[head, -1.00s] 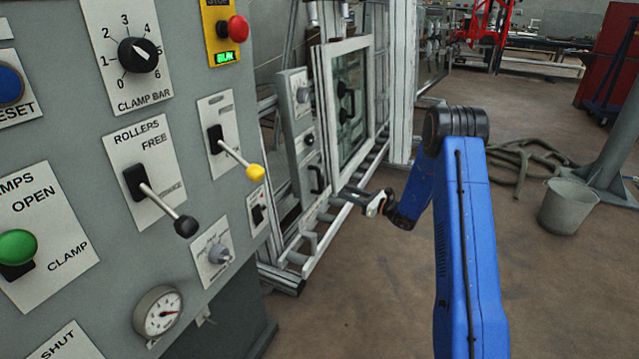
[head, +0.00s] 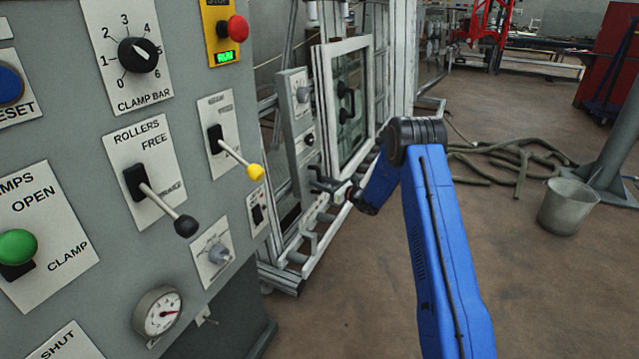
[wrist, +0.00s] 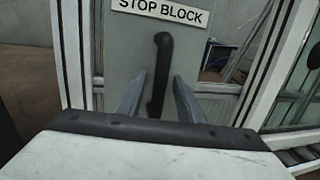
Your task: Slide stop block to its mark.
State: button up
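The stop block is a grey plate (wrist: 125,48) with a white STOP BLOCK label (wrist: 160,12) above an upright black bar handle (wrist: 160,72). In the wrist view, my gripper (wrist: 157,97) has its two fingers apart, one on each side of the handle's lower part. I cannot tell whether they touch it. In the head view, my gripper (head: 322,178) is at the lower part of the grey panel on the frame machine, where it covers the handle. No mark for the block can be made out.
A glazed white window frame (head: 348,105) stands just right of the panel, above a roller track (head: 325,225). The control cabinet (head: 180,80) with levers fills the left. A bucket (head: 567,207) and a hose (head: 500,160) lie on the floor at right.

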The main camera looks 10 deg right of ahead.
jog(key=shift+w+a, duration=0.1)
grip_shut()
jog(key=w+d, duration=0.6)
jog(key=w, duration=0.2)
jog(key=shift+w, duration=0.2)
jog(key=shift+d+r, duration=0.15)
grip_release()
jog(key=shift+w, duration=0.1)
jog(key=v, duration=1.7)
